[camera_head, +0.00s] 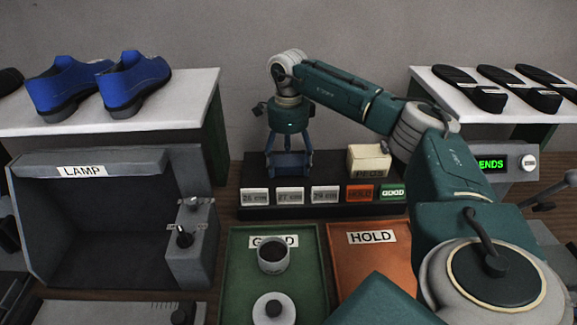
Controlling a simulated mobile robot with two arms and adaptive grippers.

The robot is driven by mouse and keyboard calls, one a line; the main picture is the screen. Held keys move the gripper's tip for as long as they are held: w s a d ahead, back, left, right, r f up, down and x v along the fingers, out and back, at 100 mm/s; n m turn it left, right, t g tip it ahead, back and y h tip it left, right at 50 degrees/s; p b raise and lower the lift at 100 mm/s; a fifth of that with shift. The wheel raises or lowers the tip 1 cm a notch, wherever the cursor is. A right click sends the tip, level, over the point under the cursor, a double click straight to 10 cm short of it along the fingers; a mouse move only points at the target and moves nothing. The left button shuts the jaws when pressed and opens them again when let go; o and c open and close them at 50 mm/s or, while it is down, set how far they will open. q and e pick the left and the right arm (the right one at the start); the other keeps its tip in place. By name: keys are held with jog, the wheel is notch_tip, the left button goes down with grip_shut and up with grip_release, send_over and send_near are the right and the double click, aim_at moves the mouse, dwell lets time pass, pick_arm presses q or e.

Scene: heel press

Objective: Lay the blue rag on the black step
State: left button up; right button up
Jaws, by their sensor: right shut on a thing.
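The blue rag (289,169) shows as a small dark blue piece between the fingers of my right gripper (289,160). The gripper points down and is shut on the rag. The black step (330,168) stands at the back middle, with a row of labelled tiles along its front. The rag and fingertips are at the step's upper surface, left of the PEGS box. I cannot tell whether the rag touches the step. My left gripper is not in view.
A cream PEGS box (368,160) stands on the step's right part. In front lie the green GOOD tray (240,290), holding a cup and a round lidded piece, and the orange HOLD tray (350,265). The grey LAMP box (85,215) is at left. Shoes and soles lie on raised white shelves.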

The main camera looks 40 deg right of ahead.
aim_at(289, 163)
jog(key=shift+d+f, duration=0.1)
jog(key=shift+f, duration=0.8)
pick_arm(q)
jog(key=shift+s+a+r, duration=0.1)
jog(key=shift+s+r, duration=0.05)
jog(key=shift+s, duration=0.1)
pick_arm(e)
jog(key=shift+f, duration=0.15)
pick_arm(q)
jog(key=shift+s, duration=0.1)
pick_arm(e)
jog(key=o, duration=1)
jog(key=shift+o, duration=0.2)
jog(key=shift+r, duration=0.5)
pick_arm(q)
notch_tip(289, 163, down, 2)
jog(key=shift+b, duration=0.95)
pick_arm(e)
notch_tip(289, 163, up, 11)
jog(key=shift+r, duration=0.2)
